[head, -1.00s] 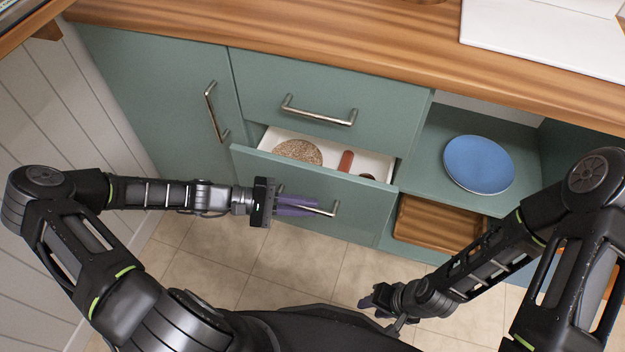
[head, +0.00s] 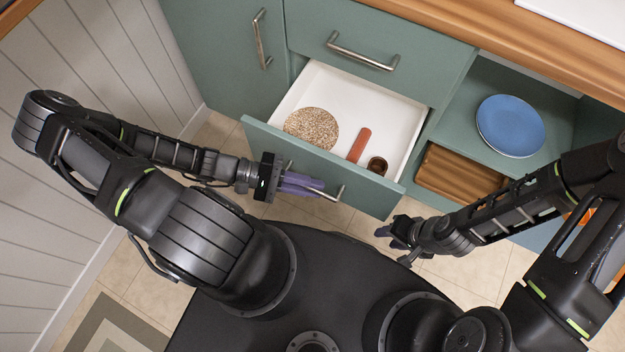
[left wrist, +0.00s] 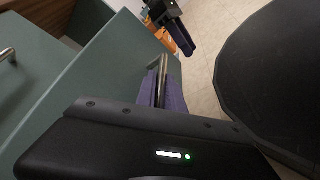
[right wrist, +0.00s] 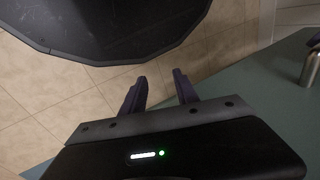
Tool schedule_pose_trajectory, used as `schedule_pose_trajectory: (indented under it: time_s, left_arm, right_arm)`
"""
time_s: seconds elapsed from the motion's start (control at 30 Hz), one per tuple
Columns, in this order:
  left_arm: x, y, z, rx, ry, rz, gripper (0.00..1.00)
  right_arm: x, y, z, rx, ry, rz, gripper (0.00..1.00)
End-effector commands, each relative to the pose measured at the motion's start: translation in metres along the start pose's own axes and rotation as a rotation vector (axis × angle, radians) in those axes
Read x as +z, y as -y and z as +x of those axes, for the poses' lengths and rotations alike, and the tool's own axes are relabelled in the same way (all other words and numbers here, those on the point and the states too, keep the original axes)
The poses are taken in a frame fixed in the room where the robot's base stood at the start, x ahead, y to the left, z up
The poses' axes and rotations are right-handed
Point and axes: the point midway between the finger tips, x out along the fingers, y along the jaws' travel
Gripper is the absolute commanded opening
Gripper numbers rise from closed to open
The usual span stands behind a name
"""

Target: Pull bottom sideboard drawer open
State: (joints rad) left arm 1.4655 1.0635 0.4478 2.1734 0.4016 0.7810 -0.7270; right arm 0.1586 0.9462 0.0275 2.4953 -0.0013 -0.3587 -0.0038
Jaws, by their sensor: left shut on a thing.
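The bottom sideboard drawer (head: 345,180) is green-fronted with a white inside, and it stands well out from the cabinet. Its metal bar handle (head: 334,194) runs along the front. My left gripper (head: 305,186) is shut on this handle; in the left wrist view its purple fingers (left wrist: 163,92) lie on both sides of the bar (left wrist: 163,75). My right gripper (head: 385,232) is apart from the drawer, to the right of its front and over the floor. In the right wrist view its purple fingers (right wrist: 160,90) are spread with nothing between them.
In the drawer lie a round speckled mat (head: 311,128), a reddish-brown bar (head: 359,144) and a small brown cup (head: 377,166). A closed drawer (head: 370,40) is above. A blue plate (head: 511,126) and a wooden tray (head: 455,174) sit on open shelves at right.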

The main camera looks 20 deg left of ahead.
Motion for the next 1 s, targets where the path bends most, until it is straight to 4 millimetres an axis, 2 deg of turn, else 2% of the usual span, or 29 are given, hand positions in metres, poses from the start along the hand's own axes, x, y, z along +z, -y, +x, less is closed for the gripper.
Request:
schedule_pose_trajectory:
  time_s: [0.1,0.13,0.37,0.73,0.87,1.0]
  left_arm:
    - [-0.001,0.0,-0.001,-0.001,-0.001,0.0,0.0]
    - [-0.001,0.0,-0.001,-0.001,-0.001,0.0,0.15]
    - [-0.001,0.0,0.0,-0.001,-0.001,0.0,0.34]
    - [-0.001,0.0,-0.006,-0.001,-0.002,0.0,0.34]
    - [-0.001,0.0,-0.021,-0.002,-0.003,0.0,0.34]
    - [-0.001,0.0,-0.045,-0.004,-0.004,0.0,0.34]
  right_arm:
    - [0.0,0.0,0.0,0.0,0.0,0.0,0.36]
    - [0.0,0.0,0.0,0.0,0.0,0.0,0.36]
    - [0.0,0.0,0.0,0.0,0.0,0.0,0.36]
    - [0.0,0.0,-0.001,0.0,0.0,0.0,0.36]
    - [0.0,0.001,-0.002,0.0,0.0,0.0,0.36]
    - [0.0,0.002,-0.004,0.0,0.0,0.0,0.36]
